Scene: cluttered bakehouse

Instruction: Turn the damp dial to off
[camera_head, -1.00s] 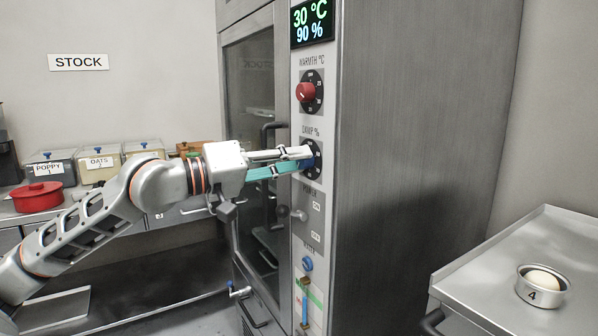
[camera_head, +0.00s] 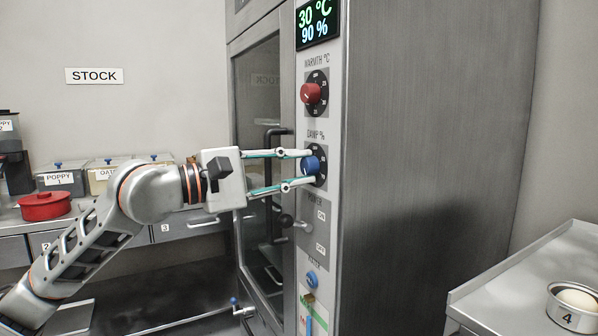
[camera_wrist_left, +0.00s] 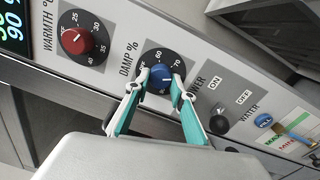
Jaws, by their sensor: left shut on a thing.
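The damp dial is a blue knob (camera_head: 309,165) on a black disc on the cabinet's narrow front panel. It also shows in the wrist view (camera_wrist_left: 160,78), under the label DAMP %. My left gripper (camera_head: 312,166) is shut on this knob, one finger above it and one below in the head view. In the wrist view the teal-padded fingers (camera_wrist_left: 160,82) press on both sides of the knob. Its exact pointer setting is hard to read. The display (camera_head: 317,20) above shows 30 °C and 90 %. My right gripper is not in view.
The red warmth dial (camera_head: 312,93) sits above, and the dark power lever (camera_head: 288,220) and blue water knob (camera_head: 312,279) below. The glass door (camera_head: 257,100) is close to the gripper. A metal table (camera_head: 510,268) with a numbered tin (camera_head: 574,318) stands right.

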